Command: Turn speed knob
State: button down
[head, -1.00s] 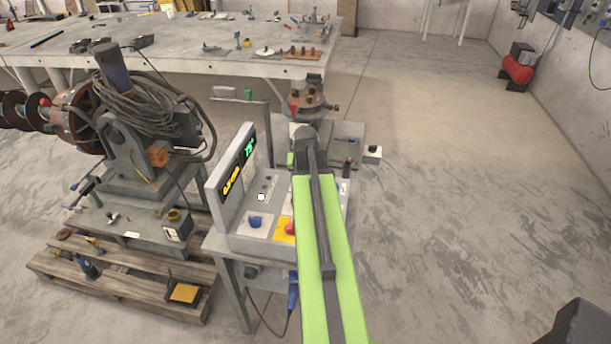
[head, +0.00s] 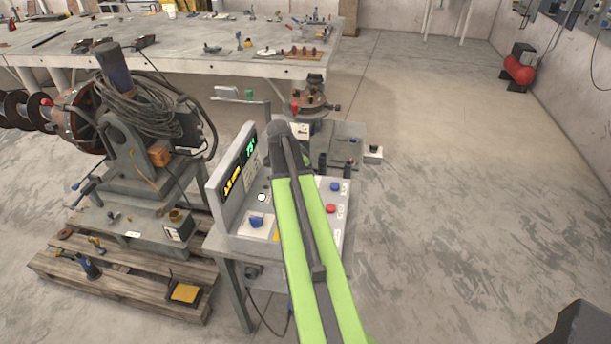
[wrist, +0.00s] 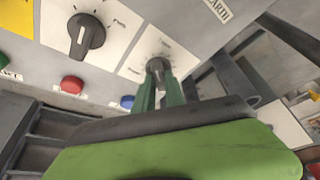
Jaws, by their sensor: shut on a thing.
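In the wrist view, my gripper (wrist: 160,84) has its two green fingers closed around a small dark knob (wrist: 157,65) on a white dial plate. I take this to be the speed knob, but its label is too blurred to read. A larger dark selector knob (wrist: 86,36) sits on the neighbouring plate, apart from the fingers. In the head view, my green arm lies over the grey control console (head: 217,212) and hides the held knob and the fingers.
A red button (wrist: 72,85) and a blue button (wrist: 127,102) lie beside the fingers. The console's upright panel carries yellow and green displays (head: 233,184). A coil of cable (head: 150,105) hangs on the machine at left.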

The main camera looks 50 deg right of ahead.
jog(key=shift+w+a+m+g+y, duration=0.15)
jog(key=shift+m+g, duration=0.1)
jog(key=shift+m, duration=0.45)
jog(key=shift+d+m+g+y, duration=0.1)
jog(key=shift+m+g, duration=0.1)
jog(key=shift+m, duration=0.5)
jog(key=shift+w+a+m+g+y, duration=0.15)
jog(key=shift+m+g, duration=0.1)
jog(key=shift+m, duration=0.45)
jog(key=shift+d, duration=0.1)
jog(key=c, duration=1.5)
grip_release()
jog(key=shift+o, duration=0.5)
jog(key=shift+s, duration=0.1)
jog(key=p+v, duration=1.6)
jog(key=v, duration=0.1)
jog(key=shift+r, duration=0.15)
